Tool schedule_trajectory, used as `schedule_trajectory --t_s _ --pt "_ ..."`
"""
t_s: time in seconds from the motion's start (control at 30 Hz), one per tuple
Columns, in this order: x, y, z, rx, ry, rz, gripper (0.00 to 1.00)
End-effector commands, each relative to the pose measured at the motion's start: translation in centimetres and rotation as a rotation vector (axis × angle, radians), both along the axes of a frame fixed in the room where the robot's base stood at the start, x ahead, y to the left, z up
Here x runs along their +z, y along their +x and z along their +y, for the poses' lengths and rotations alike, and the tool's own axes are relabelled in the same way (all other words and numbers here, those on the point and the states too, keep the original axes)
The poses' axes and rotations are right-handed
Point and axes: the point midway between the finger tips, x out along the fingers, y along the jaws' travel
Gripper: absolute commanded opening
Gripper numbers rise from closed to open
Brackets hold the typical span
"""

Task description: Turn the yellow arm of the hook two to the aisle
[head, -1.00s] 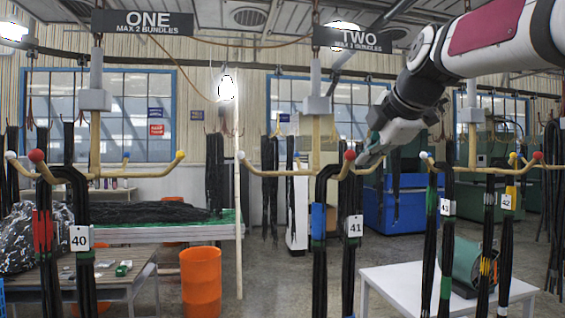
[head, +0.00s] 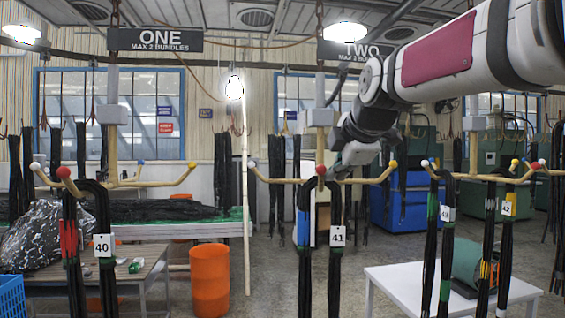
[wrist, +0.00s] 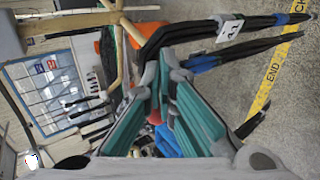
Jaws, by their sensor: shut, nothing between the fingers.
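Hook two hangs under the TWO sign on a wooden post (head: 319,150) in the head view. Its yellow-tipped arm (head: 380,178) points right. Its white-tipped arm (head: 262,177) points left and its red tip (head: 321,170) faces me. I cannot see its blue tip. Black hose bundles hang on the red arm, one tagged 41 (head: 338,237). My gripper (head: 338,172) is shut and empty, just right of the post beside the yellow arm; contact is unclear. In the wrist view, its teal-padded fingers (wrist: 160,72) are close to the wooden hook (wrist: 122,55) and the hoses.
Hook one (head: 115,150) hangs at left with bundle 40. Another hook at right carries hoses (head: 445,240) tagged 42 and 43. Floor shows between the barrel and the white table.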

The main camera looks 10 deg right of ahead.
Motion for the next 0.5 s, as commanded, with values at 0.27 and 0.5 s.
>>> schedule_trajectory --t_s 0.27,0.5 --pt "0.1 0.4 2.4 0.004 0.0 0.002 0.0" --pt "0.0 0.9 4.2 0.003 0.0 0.002 0.0"
